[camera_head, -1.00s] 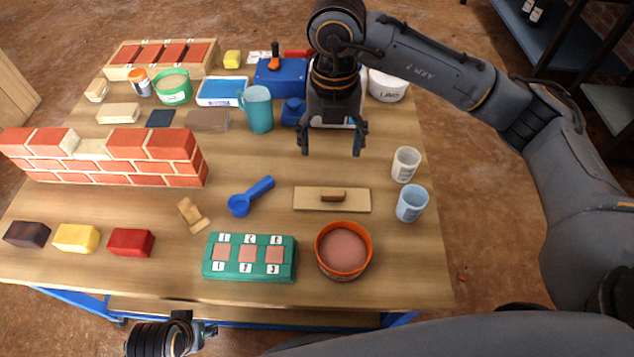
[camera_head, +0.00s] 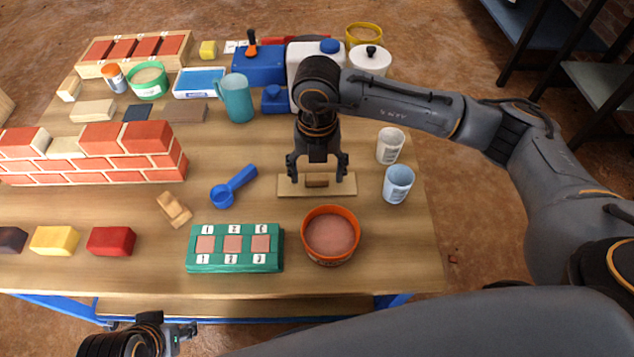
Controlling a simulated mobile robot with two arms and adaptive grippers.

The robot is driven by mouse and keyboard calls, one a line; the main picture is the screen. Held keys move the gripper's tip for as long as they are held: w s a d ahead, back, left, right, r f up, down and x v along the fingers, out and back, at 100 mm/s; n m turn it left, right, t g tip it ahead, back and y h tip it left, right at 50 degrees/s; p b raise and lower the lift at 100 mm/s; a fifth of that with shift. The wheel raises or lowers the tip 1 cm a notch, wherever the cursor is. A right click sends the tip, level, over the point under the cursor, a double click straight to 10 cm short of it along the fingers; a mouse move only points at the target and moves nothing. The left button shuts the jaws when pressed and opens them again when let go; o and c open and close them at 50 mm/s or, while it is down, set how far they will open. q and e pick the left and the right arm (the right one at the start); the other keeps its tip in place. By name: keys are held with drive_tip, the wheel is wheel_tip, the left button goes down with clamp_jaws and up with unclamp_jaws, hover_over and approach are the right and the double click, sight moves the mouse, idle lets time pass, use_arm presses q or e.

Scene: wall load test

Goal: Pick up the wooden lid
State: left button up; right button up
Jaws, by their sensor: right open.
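The wooden lid (camera_head: 290,188) is a flat pale board with a small brown block handle (camera_head: 317,180) on top. It lies on the table behind the orange bowl. My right gripper (camera_head: 318,178) points down over the lid with its fingers open, one on each side of the handle. I cannot tell whether the fingertips touch the lid. My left gripper (camera_head: 178,334) is at the bottom edge, in front of the table, and only partly shows; its jaws are not clear.
The orange bowl (camera_head: 331,234) and green numbered tray (camera_head: 235,262) stand in front of the lid. Two cups, white (camera_head: 390,146) and light blue (camera_head: 397,184), stand to its right. A blue scoop (camera_head: 233,187) lies to its left. A brick wall (camera_head: 90,153) stands farther left.

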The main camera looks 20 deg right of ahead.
drive_tip(key=c, duration=1.2)
drive_tip(key=shift+c, duration=0.2)
drive_tip(key=shift+r, duration=0.1)
